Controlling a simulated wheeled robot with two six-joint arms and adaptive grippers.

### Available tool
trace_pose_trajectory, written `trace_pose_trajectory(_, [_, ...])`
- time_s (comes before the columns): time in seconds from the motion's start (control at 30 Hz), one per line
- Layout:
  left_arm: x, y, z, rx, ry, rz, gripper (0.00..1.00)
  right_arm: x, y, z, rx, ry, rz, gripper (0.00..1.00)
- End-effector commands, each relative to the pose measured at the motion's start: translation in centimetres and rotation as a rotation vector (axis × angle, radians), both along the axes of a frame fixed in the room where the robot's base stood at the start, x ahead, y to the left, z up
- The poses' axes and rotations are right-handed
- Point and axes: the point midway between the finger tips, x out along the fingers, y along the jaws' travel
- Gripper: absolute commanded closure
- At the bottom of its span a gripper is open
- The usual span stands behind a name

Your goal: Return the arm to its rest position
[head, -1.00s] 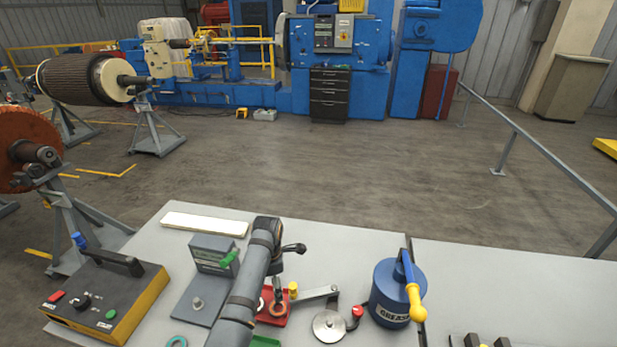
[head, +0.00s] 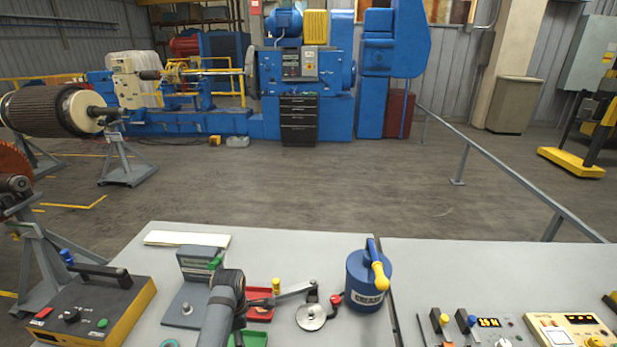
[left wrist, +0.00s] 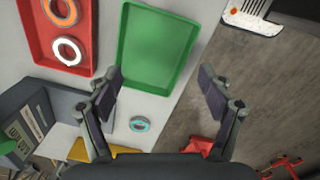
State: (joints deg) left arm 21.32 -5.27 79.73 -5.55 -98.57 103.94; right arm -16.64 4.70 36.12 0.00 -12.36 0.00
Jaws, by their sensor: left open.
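My left arm (head: 218,318) comes in from the bottom of the head view and bends over the near part of the grey table. Its fingers cannot be made out there. In the left wrist view my left gripper (left wrist: 160,88) is open, with nothing between its fingers. Beyond the fingers lies an empty green tray (left wrist: 155,48), which shows partly in the head view (head: 257,339). A red tray (left wrist: 38,42) with two rings lies beside it. A teal ring (left wrist: 139,124) lies on the table near the left finger. My right gripper is not in view.
A grey stand (head: 187,308), a black-and-yellow control box (head: 95,312) and a blue grease can (head: 368,283) stand around the arm. The table's far middle is clear.

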Motion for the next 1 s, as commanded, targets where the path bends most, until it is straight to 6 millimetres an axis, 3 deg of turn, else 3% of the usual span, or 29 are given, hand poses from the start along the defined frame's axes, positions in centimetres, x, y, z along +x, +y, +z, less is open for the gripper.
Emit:
trace_pose_trajectory(0.27, [-5.4,2.9,-1.5,0.054,-0.054,-0.403,0.2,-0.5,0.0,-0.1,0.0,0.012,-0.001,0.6])
trace_pose_trajectory(0.47, [-10.9,4.9,-1.1,0.14,-0.091,-0.833,0.2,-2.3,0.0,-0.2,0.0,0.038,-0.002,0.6])
trace_pose_trajectory(0.7, [-16.6,6.0,1.3,0.253,-0.11,-1.316,0.2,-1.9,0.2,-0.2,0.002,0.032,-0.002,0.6])
trace_pose_trajectory(1.0, [-21.5,5.8,4.8,0.366,-0.112,-1.77,0.2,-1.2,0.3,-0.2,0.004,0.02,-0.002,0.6])
